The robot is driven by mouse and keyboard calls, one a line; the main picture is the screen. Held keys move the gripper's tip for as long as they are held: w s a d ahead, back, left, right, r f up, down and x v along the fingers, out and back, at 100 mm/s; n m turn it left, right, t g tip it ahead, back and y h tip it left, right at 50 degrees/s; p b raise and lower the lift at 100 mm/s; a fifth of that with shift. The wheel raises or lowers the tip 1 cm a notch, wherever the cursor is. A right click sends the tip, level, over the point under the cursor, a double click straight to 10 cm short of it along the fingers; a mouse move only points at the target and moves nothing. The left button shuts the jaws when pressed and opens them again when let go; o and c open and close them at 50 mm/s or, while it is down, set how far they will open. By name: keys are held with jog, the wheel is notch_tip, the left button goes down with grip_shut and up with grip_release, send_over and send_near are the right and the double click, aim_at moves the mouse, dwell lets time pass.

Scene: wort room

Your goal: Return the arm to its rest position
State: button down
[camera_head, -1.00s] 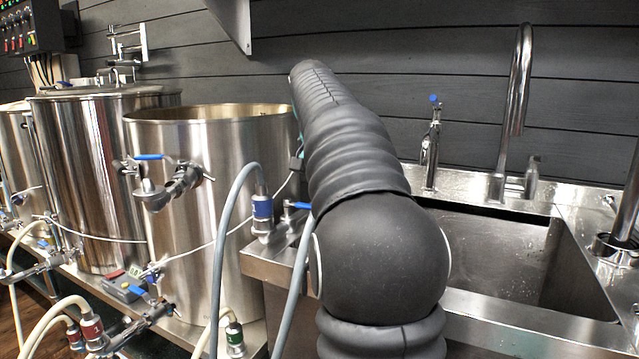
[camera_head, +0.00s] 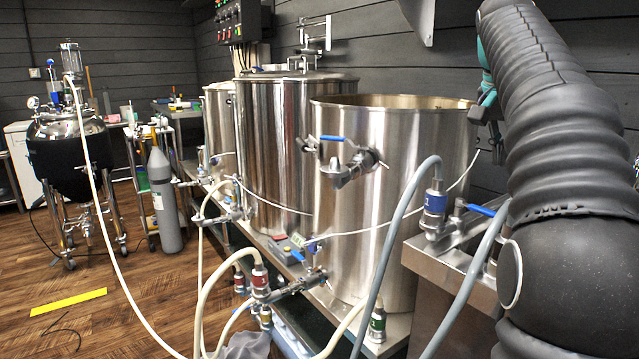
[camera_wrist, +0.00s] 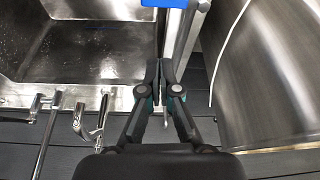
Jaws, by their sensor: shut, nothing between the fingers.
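My arm covers the right side of the head view, in its black ribbed sleeve. My gripper shows in the wrist view (camera_wrist: 159,68), its two dark fingers together with nothing between them. In that view it hangs between the steel sink (camera_wrist: 85,40) on the left and the curved wall of a steel kettle (camera_wrist: 270,75) on the right. In the head view only a teal and black part of it peeks out beside the sleeve; its fingertips are hard to make out there.
The open steel kettle (camera_head: 395,220) stands left of my arm, with a lidded kettle (camera_head: 280,160) behind. Grey hoses (camera_head: 405,215) rise in front. A blue-handled valve (camera_head: 482,209) is close to my arm. A grey gas cylinder (camera_head: 164,205) and a black vessel (camera_head: 70,150) stand on the wood floor.

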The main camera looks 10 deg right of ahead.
jog(key=s+a+f+n+t, duration=0.1)
jog(key=s+a+f+n, duration=0.25)
jog(key=a, duration=0.45)
jog(key=s+a+f+n+y, duration=0.1)
jog(key=s+a+f+n, duration=0.1)
jog(key=s+a+f, duration=0.2)
jog(key=s+a+f+n+t+y, duration=0.1)
jog(key=s+a+f+n, duration=0.2)
jog(key=f, duration=1)
jog(key=s+a+f+n+t+y, duration=0.1)
jog(key=s+a+f+n, duration=0.1)
jog(key=s+a+f, duration=0.5)
jog(key=s+f, duration=0.2)
jog(key=s, duration=0.3)
jog(key=shift+a, duration=0.25)
